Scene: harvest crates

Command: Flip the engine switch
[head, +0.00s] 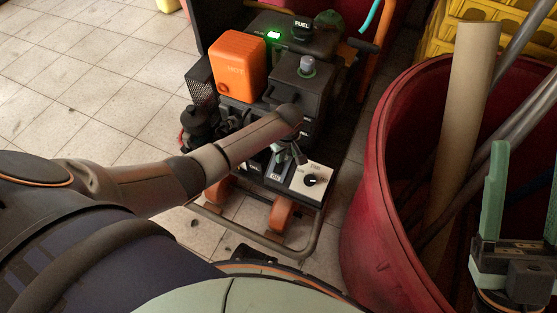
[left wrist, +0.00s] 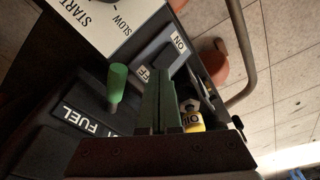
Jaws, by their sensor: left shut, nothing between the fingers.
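The engine switch (left wrist: 166,58) is a dark block between ON and OFF labels on the generator's lower front panel. In the head view, the generator (head: 300,90) stands at centre, with a small ON label (head: 276,176) near my left gripper (head: 300,156). In the left wrist view, my left gripper (left wrist: 160,80) is shut and empty, its green fingertips beside the OFF label just short of the switch; contact cannot be told. The switch's position is unclear. My right gripper (head: 524,180) is open and empty at the right edge of the head view.
A green-tipped lever (left wrist: 118,80) by the FUEL label is close beside my left fingers. A START/SLOW dial (head: 311,180) sits on a white plate. An orange HOT cover (head: 239,66) is above. A red barrel (head: 375,215) with poles stands right.

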